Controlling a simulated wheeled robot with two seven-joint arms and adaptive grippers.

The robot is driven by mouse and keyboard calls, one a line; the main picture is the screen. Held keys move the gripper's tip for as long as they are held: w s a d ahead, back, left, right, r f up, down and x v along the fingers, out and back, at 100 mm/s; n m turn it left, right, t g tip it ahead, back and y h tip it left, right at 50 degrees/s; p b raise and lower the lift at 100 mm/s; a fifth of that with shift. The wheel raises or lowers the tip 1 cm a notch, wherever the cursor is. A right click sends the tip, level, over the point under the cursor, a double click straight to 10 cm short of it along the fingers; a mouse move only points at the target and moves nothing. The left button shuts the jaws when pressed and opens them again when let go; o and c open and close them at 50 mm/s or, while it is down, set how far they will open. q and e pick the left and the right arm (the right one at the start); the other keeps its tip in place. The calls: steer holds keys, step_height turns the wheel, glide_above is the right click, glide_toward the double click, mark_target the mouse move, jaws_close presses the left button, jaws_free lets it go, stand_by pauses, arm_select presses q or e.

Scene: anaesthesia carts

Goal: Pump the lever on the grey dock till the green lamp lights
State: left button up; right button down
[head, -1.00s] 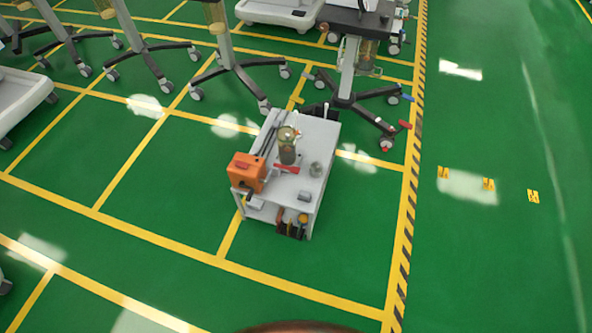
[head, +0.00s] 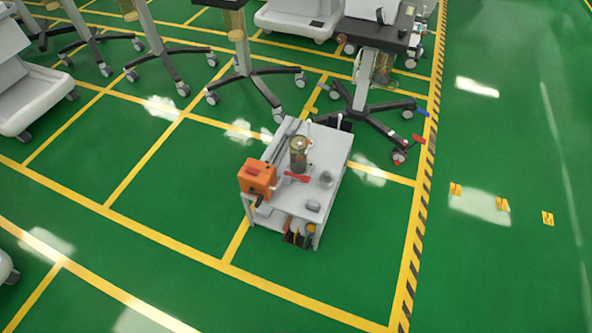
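No grey dock, lever or green lamp can be told for sure in the head view. A light grey trolley (head: 327,160) stands on the floor near the middle. On its top are an orange box (head: 257,177), a clear amber-tinted canister (head: 299,155), a red piece (head: 297,177) beside the canister, and a small grey round part (head: 326,179). Tools (head: 299,234) sit on its lower shelf. No lit green lamp shows. Neither of my grippers is in view.
A wheeled stand (head: 364,98) with red and blue foot ends is behind the trolley. More wheeled stands (head: 243,60) and a white cart (head: 22,95) fill the back and left. Green floor is clear in front and right. Small yellow markers (head: 502,204) lie at right.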

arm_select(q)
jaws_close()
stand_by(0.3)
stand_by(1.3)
